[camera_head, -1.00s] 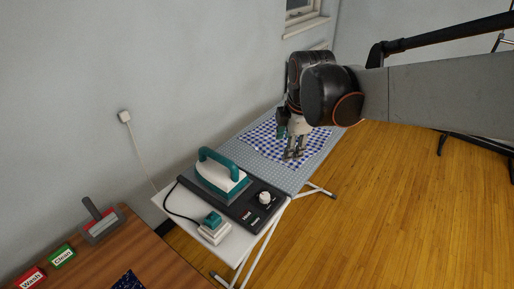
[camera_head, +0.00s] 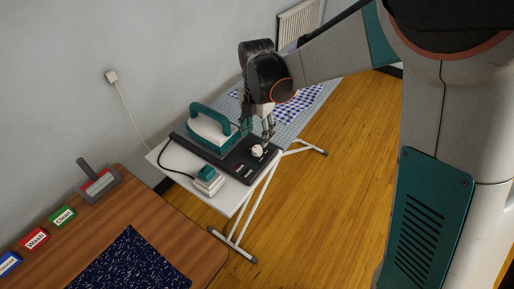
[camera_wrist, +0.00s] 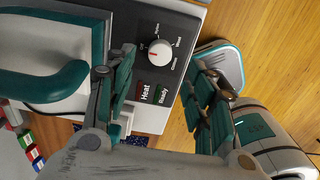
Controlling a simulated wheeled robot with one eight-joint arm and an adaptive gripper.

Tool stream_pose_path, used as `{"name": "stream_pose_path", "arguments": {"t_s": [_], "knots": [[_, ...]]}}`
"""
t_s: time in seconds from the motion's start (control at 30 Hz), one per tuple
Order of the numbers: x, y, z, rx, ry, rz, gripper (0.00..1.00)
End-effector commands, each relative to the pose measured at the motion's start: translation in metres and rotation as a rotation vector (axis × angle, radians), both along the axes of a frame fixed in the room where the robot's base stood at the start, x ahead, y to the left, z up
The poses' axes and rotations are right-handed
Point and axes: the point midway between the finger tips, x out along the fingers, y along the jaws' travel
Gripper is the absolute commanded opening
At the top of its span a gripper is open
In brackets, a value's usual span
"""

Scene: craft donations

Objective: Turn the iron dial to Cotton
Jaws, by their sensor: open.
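The white round dial (camera_head: 257,151) sits on the dark control panel (camera_head: 232,164) at the front of the ironing board. In the wrist view the dial (camera_wrist: 160,50) has a small red mark on its left side, away from the Cotton label (camera_wrist: 174,62) at its lower right. A Wool label (camera_wrist: 179,42) is also beside it. My gripper (camera_head: 257,132) is open and empty, pointing down just above the dial. In the wrist view its teal fingers (camera_wrist: 165,68) stand apart on either side of the dial. I cannot tell whether they touch the panel.
The teal and white iron (camera_head: 213,138) rests on the panel close left of my gripper. Red Heat (camera_wrist: 145,93) and green Ready labels are near the dial. A white box with a teal switch (camera_head: 208,180) stands in front. A wooden table (camera_head: 190,235) is at the lower left.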

Motion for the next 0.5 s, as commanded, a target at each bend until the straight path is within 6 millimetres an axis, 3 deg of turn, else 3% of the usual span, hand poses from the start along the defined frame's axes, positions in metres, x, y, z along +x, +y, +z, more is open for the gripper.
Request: {"name": "stream_pose_path", "arguments": {"t_s": [0.03, 0.2, 0.5], "knots": [[0.0, 0.0, -0.013, 0.0, 0.0, 0.0, 0.49], [0.0, 0.0, -0.042, 0.0, 0.0, -0.001, 0.49], [0.0, 0.0, -0.064, 0.0, 0.0, -0.001, 0.49]]}}
